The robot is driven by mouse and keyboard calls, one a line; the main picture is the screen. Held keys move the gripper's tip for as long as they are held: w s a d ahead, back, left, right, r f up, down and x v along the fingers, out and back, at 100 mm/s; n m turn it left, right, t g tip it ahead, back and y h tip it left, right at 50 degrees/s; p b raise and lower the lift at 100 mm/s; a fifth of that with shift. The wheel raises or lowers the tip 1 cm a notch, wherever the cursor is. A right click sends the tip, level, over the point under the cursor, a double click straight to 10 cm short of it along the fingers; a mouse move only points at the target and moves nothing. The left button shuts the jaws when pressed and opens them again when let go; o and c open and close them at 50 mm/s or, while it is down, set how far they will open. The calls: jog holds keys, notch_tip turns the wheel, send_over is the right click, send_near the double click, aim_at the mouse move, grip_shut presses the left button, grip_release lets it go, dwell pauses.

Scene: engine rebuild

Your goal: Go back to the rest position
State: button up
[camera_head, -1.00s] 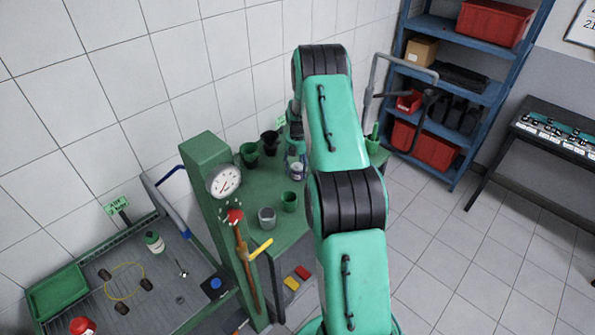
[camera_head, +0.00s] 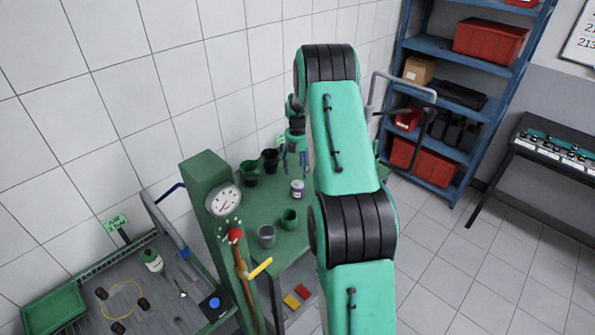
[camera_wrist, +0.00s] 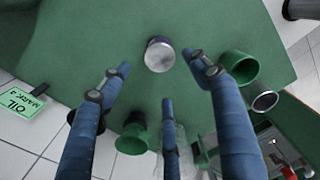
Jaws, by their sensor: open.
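My gripper (camera_head: 293,160) hangs above the green table, beside my green arm. In the wrist view its blue fingers (camera_wrist: 158,76) are spread and empty. A small pale jar (camera_head: 297,188) stands upright on the table below the fingers, apart from them. In the wrist view its round silvery top (camera_wrist: 159,56) shows just beyond the fingertips.
The green table (camera_head: 248,210) also holds a green cup (camera_head: 289,219), a grey cup (camera_head: 266,236), a green pot (camera_head: 250,173) and a black pot (camera_head: 270,160). A gauge post (camera_head: 205,182) stands at left. A blue shelf (camera_head: 460,50) stands at right.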

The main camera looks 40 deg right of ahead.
jog(key=shift+r, duration=0.1)
dwell(0.7)
jog(key=s+a+r+m+h+b, duration=0.1)
jog(key=s+a+r+m, duration=0.2)
jog(key=a+r, duration=0.35)
jog(key=s+a+r+m+t+b, duration=0.1)
jog(key=s+a+r+m, duration=0.2)
jog(key=a+r, duration=0.35)
jog(key=s+a+r+m+h+b, duration=0.1)
jog(key=s+a+r+m+b, duration=0.15)
jog(key=a+r, duration=0.35)
jog(key=s+a+r+m+t+y+b, duration=0.1)
jog(key=s+a+r+m, duration=0.3)
jog(key=s+a, duration=0.9)
jog(key=s+a+r+m+t+y+b, duration=0.1)
jog(key=s+a+r+m+t+b, duration=0.1)
jog(key=s+a, duration=1.1)
jog(key=a+r+m+t, duration=0.1)
jog(key=a+r+m, duration=0.1)
jog(key=a, duration=0.4)
jog(key=shift+s+r+t+b, duration=0.25)
jog(key=shift+s+t+b, duration=0.05)
jog(key=shift+s, duration=0.05)
jog(key=shift+m, duration=0.25)
